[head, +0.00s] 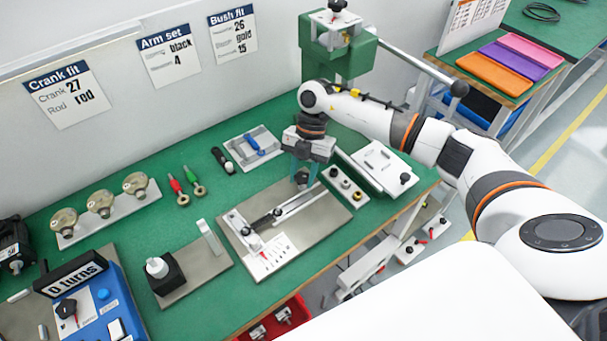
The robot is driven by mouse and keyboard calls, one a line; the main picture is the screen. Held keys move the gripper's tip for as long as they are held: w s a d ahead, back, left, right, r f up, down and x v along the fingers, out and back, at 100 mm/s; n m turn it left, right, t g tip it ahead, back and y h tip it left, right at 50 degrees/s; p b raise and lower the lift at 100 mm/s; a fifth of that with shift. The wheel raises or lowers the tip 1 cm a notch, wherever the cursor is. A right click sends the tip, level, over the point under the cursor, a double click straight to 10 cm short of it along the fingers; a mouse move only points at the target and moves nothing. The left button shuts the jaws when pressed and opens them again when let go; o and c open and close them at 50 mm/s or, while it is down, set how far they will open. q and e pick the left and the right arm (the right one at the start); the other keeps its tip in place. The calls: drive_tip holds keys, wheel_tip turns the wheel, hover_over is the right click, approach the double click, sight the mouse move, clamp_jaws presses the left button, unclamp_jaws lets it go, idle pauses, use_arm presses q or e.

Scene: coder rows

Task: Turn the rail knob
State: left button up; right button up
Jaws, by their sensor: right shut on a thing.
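The rail fixture is a grey base plate (322,219) on the green bench, with a pale slotted rail (298,205) running diagonally across it. The dark rail knob (302,178) stands near the rail's upper right end. My right gripper (302,172) points down from above and is shut on the rail knob; its fingers partly hide the knob. A second black knob and a dark link (265,221) lie at the rail's lower left end, by a white scale card (270,258). My left gripper is not in view.
A grey tray with a blue-handled part (254,148) lies behind. A green press (338,50) with a long lever stands at the back.

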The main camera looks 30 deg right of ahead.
drive_tip(key=n+h+b, duration=0.1)
drive_tip(key=n, duration=0.1)
drive_tip(key=n+g, duration=0.1)
drive_tip(key=n, duration=0.2)
drive_tip(key=shift+w+a+n+h+b, duration=0.1)
drive_tip(key=shift+a+n+h+b, duration=0.05)
drive_tip(key=shift+n+h+b, duration=0.2)
idle(0.4)
drive_tip(key=o, duration=1)
drive_tip(key=shift+c, duration=0.2)
drive_tip(key=shift+w+r+b, duration=0.3)
drive_tip(key=shift+r+b, duration=0.2)
drive_tip(key=shift+r, duration=0.05)
drive_tip(key=w+d+b, duration=0.1)
drive_tip(key=w, duration=0.2)
drive_tip(key=w+d+b, duration=0.1)
drive_tip(key=w, duration=0.2)
drive_tip(key=w+d+b, duration=0.1)
drive_tip(key=w+d, duration=0.1)
drive_tip(key=w, duration=0.2)
drive_tip(key=shift+d+f+b, duration=0.1)
drive_tip(key=shift+b, duration=0.25)
drive_tip(key=shift+w+d, duration=0.3)
drive_tip(key=shift+w, duration=0.1)
